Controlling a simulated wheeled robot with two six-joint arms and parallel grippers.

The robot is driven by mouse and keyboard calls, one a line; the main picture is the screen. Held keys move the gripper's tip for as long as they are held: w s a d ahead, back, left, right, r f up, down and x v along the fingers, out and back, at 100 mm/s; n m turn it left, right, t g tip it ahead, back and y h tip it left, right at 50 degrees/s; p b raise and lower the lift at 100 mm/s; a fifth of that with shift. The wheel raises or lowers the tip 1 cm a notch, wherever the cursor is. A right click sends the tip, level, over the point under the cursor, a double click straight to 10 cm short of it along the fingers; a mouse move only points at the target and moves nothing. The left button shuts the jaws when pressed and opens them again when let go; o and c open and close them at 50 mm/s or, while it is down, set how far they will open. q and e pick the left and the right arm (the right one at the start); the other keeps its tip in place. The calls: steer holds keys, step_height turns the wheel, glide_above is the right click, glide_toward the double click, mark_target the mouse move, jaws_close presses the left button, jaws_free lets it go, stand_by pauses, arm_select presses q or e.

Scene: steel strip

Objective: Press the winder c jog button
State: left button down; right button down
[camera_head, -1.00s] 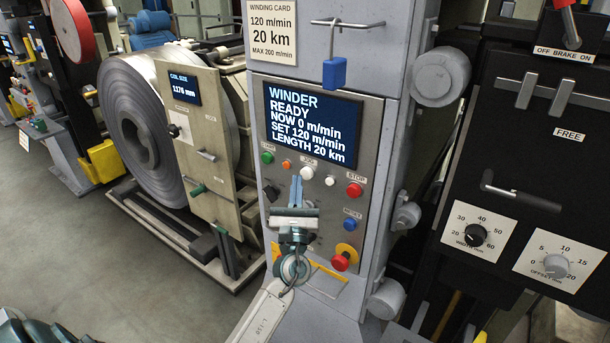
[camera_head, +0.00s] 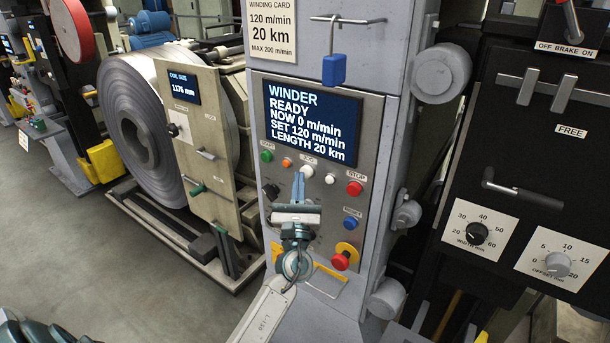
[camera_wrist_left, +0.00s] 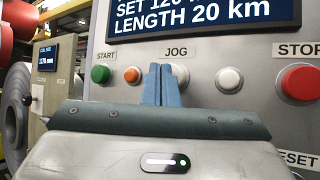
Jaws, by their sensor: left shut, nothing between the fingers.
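The winder panel (camera_head: 250,200) carries a white jog button (camera_head: 307,171) under the JOG label. In the left wrist view the jog button (camera_wrist_left: 181,74) is partly hidden behind my finger tips, just to their right. My left gripper (camera_head: 299,175) is shut and empty, its tips pointing up at the panel next to the jog button. The tips also show in the left wrist view (camera_wrist_left: 161,67), below the JOG label. Whether they touch the button cannot be told. The screen (camera_head: 312,124) reads WINDER READY, NOW 0 m/min. My right gripper is not in view.
A green start button (camera_head: 267,156) and an orange button (camera_head: 287,162) sit left of the tips. A second white button (camera_head: 330,179) and the red stop button (camera_head: 354,188) sit right. Lower are a blue reset button (camera_head: 350,223) and a red mushroom button (camera_head: 341,261).

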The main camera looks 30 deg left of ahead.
arm_select(q)
steer(key=shift+w+b, duration=0.4)
steer(key=shift+w, duration=0.2)
stand_by(0.8)
steer(key=shift+s, duration=1.05)
steer(key=s, duration=0.5)
steer(key=shift+a+p, duration=0.25)
steer(key=shift+p, duration=0.1)
stand_by(0.5)
